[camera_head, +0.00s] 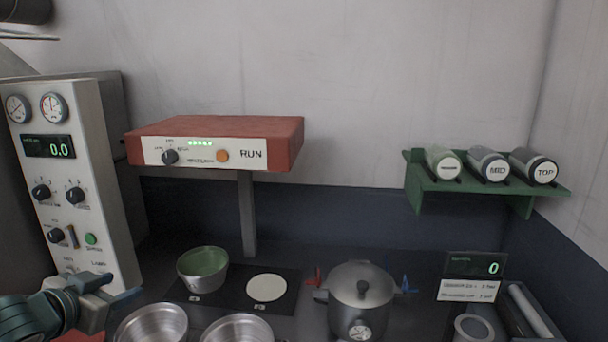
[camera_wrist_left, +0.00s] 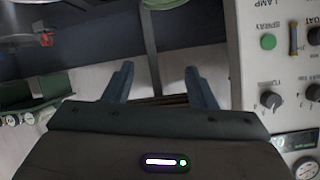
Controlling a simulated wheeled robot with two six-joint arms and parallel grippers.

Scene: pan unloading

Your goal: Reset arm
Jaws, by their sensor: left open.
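My left gripper (camera_head: 112,290) is at the lower left of the head view, in front of the base of the white control panel (camera_head: 70,180). Its two blue fingers are spread apart with nothing between them. In the left wrist view my left gripper (camera_wrist_left: 160,86) also shows open and empty, with the panel (camera_wrist_left: 275,60) at the right, upside down. My right gripper is in neither view.
A green bowl (camera_head: 203,268) sits on a dark mat beside a white disc (camera_head: 267,287). Two metal pans (camera_head: 152,325) (camera_head: 237,330) stand in front. A lidded pot (camera_head: 360,298) is right of centre. A red RUN unit (camera_head: 215,140) overhangs the bowl.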

